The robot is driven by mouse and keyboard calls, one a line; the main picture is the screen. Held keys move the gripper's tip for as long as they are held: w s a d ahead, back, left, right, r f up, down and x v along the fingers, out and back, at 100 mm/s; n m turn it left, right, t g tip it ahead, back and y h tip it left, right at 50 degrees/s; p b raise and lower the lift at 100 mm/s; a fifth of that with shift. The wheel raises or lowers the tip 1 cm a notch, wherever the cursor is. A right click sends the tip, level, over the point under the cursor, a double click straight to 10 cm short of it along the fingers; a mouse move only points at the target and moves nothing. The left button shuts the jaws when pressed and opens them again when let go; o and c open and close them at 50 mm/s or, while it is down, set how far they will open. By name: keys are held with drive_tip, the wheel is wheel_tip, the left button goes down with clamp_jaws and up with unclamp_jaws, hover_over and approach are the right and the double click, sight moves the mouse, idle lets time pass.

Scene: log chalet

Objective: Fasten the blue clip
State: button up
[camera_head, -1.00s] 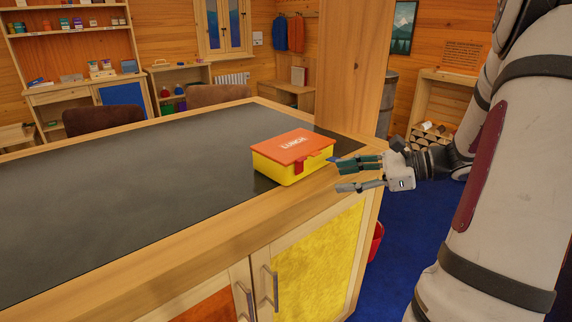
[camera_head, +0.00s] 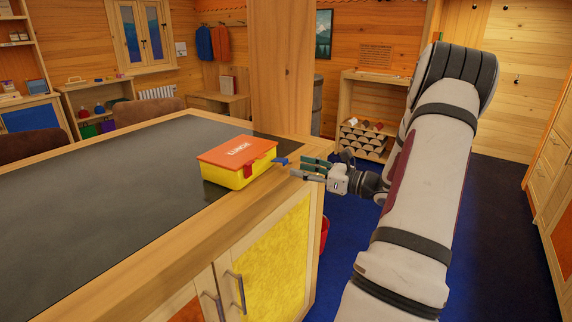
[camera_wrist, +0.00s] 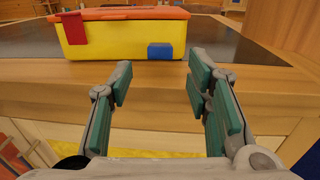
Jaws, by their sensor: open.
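A lunch box (camera_head: 222,170) with a yellow body and an orange lid marked LUNCH sits closed on the dark counter top, near its right end. A red clip (camera_head: 247,170) hangs down flat over its side and also shows in the wrist view (camera_wrist: 73,28). The blue clip (camera_head: 281,161) sticks outward from the same side. In the wrist view the blue clip (camera_wrist: 160,51) sits low on the yellow wall, below the lid. My gripper (camera_head: 298,167) is open and empty, just off the counter's right edge. In the wrist view its fingers (camera_wrist: 158,75) spread either side of the clip, short of it.
The counter (camera_head: 110,200) has a wooden border and cabinet doors with handles below. A wooden post (camera_head: 281,70) rises behind the box. A red bucket (camera_head: 324,234) stands on the blue floor beside the counter. The counter top left of the box is clear.

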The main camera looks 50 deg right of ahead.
sight(286, 164)
drive_tip(key=w, duration=0.4)
drive_tip(key=w+a, duration=0.1)
drive_tip(key=shift+w, duration=0.4)
clamp_jaws()
